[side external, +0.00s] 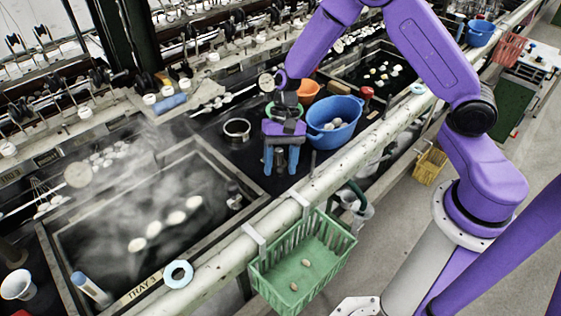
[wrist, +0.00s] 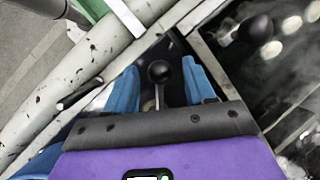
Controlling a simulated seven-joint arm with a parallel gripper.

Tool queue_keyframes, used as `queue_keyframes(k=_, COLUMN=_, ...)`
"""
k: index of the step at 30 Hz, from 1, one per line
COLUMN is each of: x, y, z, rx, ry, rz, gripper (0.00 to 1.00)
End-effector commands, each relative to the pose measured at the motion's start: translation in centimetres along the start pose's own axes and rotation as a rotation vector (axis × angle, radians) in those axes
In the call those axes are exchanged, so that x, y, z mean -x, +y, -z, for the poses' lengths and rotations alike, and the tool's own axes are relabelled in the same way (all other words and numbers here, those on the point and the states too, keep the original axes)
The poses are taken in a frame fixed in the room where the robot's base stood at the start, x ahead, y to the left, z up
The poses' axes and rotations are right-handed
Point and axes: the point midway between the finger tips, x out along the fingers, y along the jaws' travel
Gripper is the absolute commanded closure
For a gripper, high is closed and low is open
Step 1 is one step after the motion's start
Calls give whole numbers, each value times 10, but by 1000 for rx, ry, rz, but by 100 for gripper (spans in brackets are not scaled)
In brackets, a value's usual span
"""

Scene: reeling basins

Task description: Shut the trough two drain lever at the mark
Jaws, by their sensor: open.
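My gripper (side external: 280,170) points down over the dark deck just right of the steaming trough, its two blue fingers apart. In the wrist view, a lever with a black ball knob (wrist: 159,71) on a thin metal rod shows between the open fingers (wrist: 157,75), with visible gaps on both sides.
The steaming trough (side external: 225,160) holds several pale cocoons. A blue basin (side external: 335,113) stands close right of my gripper, with an orange bowl (side external: 308,88) behind. A pale pipe rail (side external: 330,182) runs along the front, with a green basket (side external: 303,262) hanging from it.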

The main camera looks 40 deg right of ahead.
Motion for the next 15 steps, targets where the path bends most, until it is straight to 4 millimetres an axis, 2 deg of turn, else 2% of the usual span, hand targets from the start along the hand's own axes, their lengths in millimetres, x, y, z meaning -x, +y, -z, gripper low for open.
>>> queue_keyframes(k=1, x=0, y=0, z=0, rx=0, ry=0, rz=0, gripper=46)
queue_keyframes(k=6, x=0, y=0, z=0, rx=0, ry=0, rz=0, gripper=100)
queue_keyframes(k=15, x=1, y=1, z=0, rx=17, ry=-4, rz=-7, gripper=100)
